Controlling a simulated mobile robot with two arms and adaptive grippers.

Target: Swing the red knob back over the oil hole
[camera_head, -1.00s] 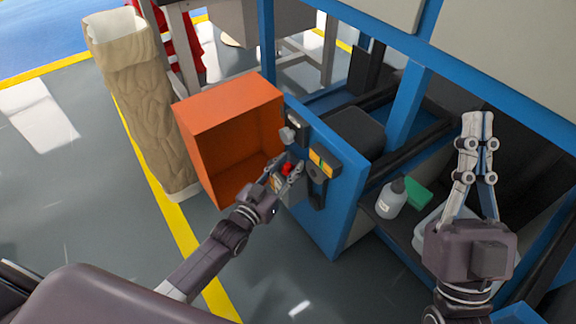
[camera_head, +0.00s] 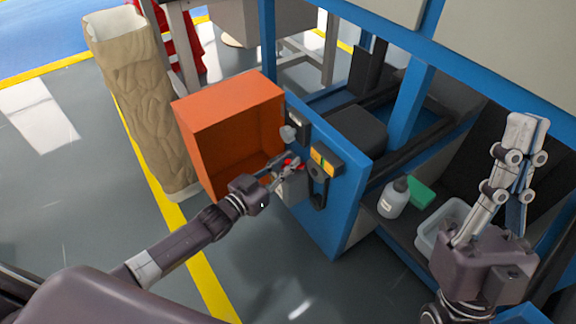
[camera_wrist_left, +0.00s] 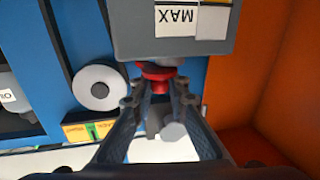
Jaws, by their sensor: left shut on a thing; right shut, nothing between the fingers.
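The red knob (camera_wrist_left: 157,70) is at the edge of a grey box marked MAX (camera_wrist_left: 190,35) in the left wrist view. It is small and partly covered in the head view (camera_head: 292,162). My left gripper (camera_head: 290,160) is shut on the red knob, with one finger on each side of it. The grey box (camera_head: 292,186) is on the blue machine panel beside the orange box. The oil hole cannot be made out. My right gripper (camera_head: 528,122) is shut and empty, raised at the right, away from the knob.
An open orange box (camera_head: 230,135) stands left of the blue panel (camera_head: 345,205). A black handle (camera_head: 318,185) and a yellow-orange label (camera_head: 325,160) are close right of the knob. A white bottle (camera_head: 393,198), green block (camera_head: 419,194) and pale tray (camera_head: 448,225) lie on the shelf.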

